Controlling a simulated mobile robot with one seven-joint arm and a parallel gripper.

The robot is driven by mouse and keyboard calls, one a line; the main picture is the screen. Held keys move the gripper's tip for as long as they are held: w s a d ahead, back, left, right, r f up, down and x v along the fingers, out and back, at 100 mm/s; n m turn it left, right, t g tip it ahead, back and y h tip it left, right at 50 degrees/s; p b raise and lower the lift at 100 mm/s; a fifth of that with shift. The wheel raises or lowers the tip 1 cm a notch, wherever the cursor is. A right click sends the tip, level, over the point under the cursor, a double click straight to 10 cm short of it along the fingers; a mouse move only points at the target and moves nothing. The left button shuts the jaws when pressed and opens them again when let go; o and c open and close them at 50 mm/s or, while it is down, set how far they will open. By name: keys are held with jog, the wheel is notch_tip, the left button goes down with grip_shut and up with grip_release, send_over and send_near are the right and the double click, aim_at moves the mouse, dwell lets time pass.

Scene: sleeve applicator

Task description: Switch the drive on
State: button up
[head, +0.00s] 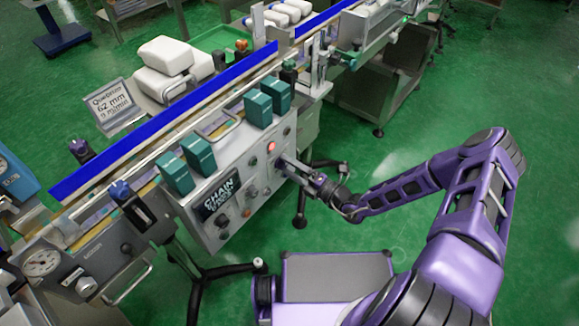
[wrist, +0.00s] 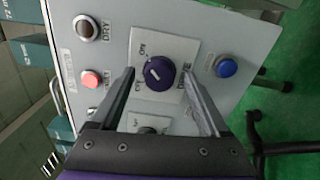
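A dark purple rotary knob (wrist: 158,75) with a white pointer mark sits on a white label plate (wrist: 178,50) on the grey control panel. In this turned view its pointer leans toward the upper left. The plate's lettering is small and sideways, and one word on the right seems to read "DRIVE". My gripper (head: 281,162) is at the panel face in the head view. In the wrist view its two fingers are spread, one on either side of the knob, with gaps visible between them and it. The knob is hidden behind my gripper in the head view.
Close by on the panel are a lit red button (wrist: 91,79), a blue button (wrist: 226,67), a black "DRY" knob (wrist: 85,28) and another knob (wrist: 150,128). Teal boxes (head: 258,108) top the panel. A blue conveyor rail (head: 160,122) runs behind. Green floor is open at right.

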jog(key=v, duration=1.7)
jog(key=shift+s+d, duration=0.2)
jog(key=shift+f, duration=0.1)
